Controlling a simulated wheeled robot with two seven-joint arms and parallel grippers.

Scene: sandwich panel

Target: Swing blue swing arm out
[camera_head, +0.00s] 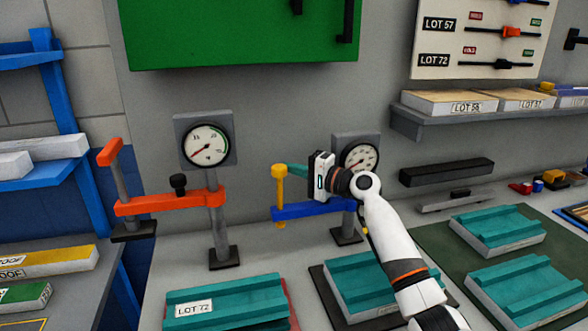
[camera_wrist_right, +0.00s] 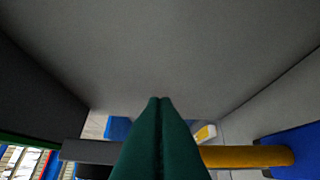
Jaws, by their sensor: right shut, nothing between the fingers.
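The blue swing arm (camera_head: 312,210) reaches left from a post below the right gauge (camera_head: 360,158). A yellow upright handle (camera_head: 279,185) stands at its left end. My right gripper (camera_head: 291,169), with teal fingers, is shut and empty beside the handle's upper part, pointing left. In the head view the fingertips overlap or lie very near the handle; I cannot tell if they touch. In the right wrist view the shut fingers (camera_wrist_right: 160,100) are in the middle, the yellow handle (camera_wrist_right: 255,156) is at right, and a blue part (camera_wrist_right: 292,142) is at the right edge. My left gripper is not in view.
An orange swing arm (camera_head: 170,202) with a black knob sits left, below another gauge (camera_head: 207,145). Teal trays (camera_head: 225,302) lie on the bench in front. A grey wall stands behind; a shelf (camera_head: 420,126) is at right.

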